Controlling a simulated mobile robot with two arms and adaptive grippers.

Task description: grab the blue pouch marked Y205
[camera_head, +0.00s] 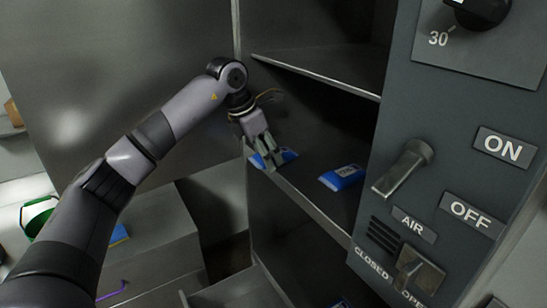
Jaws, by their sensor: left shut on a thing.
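My left gripper (268,160) reaches in from the left to the front edge of a metal shelf (310,163). It is shut on a blue pouch (288,155), which is partly hidden behind the fingers. A second blue pouch (343,177) with a pale label lies on the same shelf, to the right and apart from the gripper. The markings on both pouches are too small to read, so I cannot tell which is Y205. My right gripper is not in view.
A dark control panel (455,120) with knobs stands close on the right. Another shelf (330,68) is above the pouches. At lower left is a metal bench (160,255) with a green-and-white container (38,212) beyond its left side.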

